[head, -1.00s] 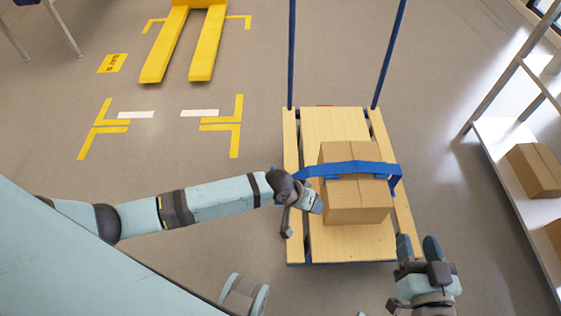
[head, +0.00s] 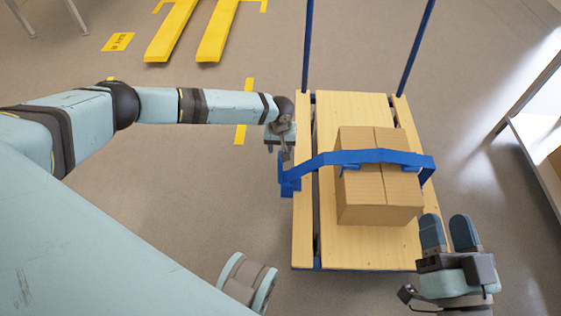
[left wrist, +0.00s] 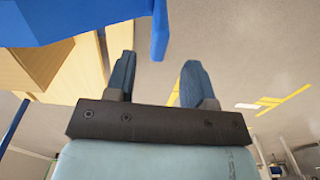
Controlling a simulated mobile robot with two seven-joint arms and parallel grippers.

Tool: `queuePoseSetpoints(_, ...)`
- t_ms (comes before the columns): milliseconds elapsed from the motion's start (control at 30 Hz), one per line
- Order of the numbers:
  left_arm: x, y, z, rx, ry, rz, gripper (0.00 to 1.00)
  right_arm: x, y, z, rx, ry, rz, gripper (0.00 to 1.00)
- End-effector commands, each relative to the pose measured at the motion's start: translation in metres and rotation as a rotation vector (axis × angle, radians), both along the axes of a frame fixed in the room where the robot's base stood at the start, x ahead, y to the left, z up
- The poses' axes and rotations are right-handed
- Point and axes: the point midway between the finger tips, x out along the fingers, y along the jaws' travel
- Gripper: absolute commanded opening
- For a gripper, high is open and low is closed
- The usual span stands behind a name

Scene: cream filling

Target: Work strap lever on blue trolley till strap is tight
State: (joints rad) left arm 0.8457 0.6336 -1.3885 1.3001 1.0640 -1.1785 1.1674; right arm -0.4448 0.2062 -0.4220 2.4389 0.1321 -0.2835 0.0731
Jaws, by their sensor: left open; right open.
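The blue trolley has a wooden deck (head: 352,108) and two blue uprights at its far end. A cardboard box (head: 375,205) lies on the deck. A blue strap (head: 375,156) arches over it, and its left end hangs by the deck's left edge with a blue block-like fitting (head: 289,186). I cannot clearly make out the lever on it. My left gripper (head: 280,137) is just beyond this fitting; in the left wrist view its fingers (left wrist: 158,78) are apart and empty, with blue parts (left wrist: 60,18) close by at upper left. My right gripper (head: 448,232) is open and empty near the box's front right.
Yellow forks (head: 172,30) of a pallet truck lie on the floor at upper left, with yellow floor markings nearby. A shelf (head: 535,135) stands at the right. The floor left of the trolley is open.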

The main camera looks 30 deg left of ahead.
Motion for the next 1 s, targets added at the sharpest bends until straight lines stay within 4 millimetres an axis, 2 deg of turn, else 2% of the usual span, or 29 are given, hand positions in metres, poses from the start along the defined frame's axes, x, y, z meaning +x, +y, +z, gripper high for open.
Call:
queuePoseSetpoints(33, 0.0, 0.0, -0.016, 0.002, 0.001, 0.0, 0.49, 0.001, 0.001, -0.012, -0.009, 0.017, 0.006, 0.49)
queuePoseSetpoints(100, 0.001, 0.0, -0.03, 0.0, -0.001, -0.001, 0.49, 0.001, 0.001, -0.021, -0.023, 0.043, 0.015, 0.49)
queuePoseSetpoints(400, 0.001, 0.0, -0.073, 0.0, -0.001, -0.001, 0.49, 0.001, 0.004, -0.051, -0.074, 0.135, 0.047, 0.49)
queuePoseSetpoints(600, 0.0, -0.001, -0.082, -0.001, -0.002, -0.002, 0.49, 0.0, 0.004, -0.057, -0.088, 0.159, 0.056, 0.49)
queuePoseSetpoints(867, 0.0, 0.0, -0.082, -0.001, -0.002, -0.002, 0.49, 0.0, 0.004, -0.057, -0.089, 0.16, 0.058, 0.49)
queuePoseSetpoints(1000, 0.0, 0.0, -0.082, 0.0, -0.001, -0.002, 0.17, 0.0, 0.004, -0.058, -0.089, 0.161, 0.057, 0.49)
